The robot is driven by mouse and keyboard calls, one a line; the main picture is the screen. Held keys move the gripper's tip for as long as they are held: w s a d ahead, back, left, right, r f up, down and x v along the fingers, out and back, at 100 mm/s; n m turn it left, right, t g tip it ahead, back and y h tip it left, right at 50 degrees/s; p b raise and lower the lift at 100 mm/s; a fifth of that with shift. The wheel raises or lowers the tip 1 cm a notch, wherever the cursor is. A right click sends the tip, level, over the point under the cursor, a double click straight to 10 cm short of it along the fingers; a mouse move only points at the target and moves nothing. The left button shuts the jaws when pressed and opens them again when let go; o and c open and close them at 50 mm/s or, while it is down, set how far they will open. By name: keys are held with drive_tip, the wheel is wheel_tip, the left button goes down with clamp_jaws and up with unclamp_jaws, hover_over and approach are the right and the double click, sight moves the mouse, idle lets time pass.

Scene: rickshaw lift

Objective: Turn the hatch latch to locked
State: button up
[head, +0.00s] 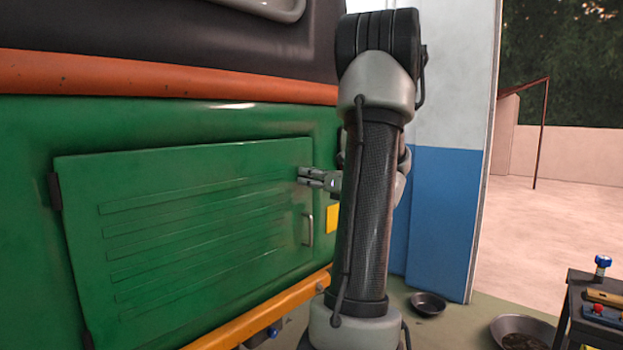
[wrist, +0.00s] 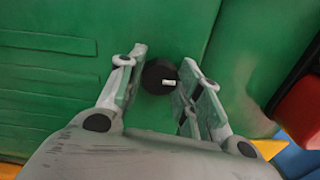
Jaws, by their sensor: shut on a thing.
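The green hatch (head: 190,225) is closed flat against the green body panel. Its latch is a round black knob (wrist: 153,80) with a short white mark, near the hatch's right edge in the wrist view. The white mark points to the right in that view. My gripper (wrist: 163,58) has one finger on each side of the knob and is shut on it. In the head view my gripper (head: 302,176) is at the hatch's upper right edge, and I cannot make out the knob there.
A metal pull handle (head: 308,229) sits below my gripper on the hatch. An orange bumper bar (head: 268,310) runs beneath. A dark side table (head: 575,325) with small items, a pan (head: 522,330) and a bowl (head: 428,303) stand at right. A blue-and-white wall (head: 445,215) is behind my arm.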

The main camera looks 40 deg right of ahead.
drive_tip(key=n, duration=0.3)
drive_tip(key=shift+n, duration=0.4)
drive_tip(key=shift+a+f+n, duration=0.1)
drive_tip(key=shift+n, duration=6.6)
drive_tip(key=o, duration=1)
drive_tip(key=s, duration=0.8)
drive_tip(key=s+d, duration=0.1)
drive_tip(key=s, duration=0.3)
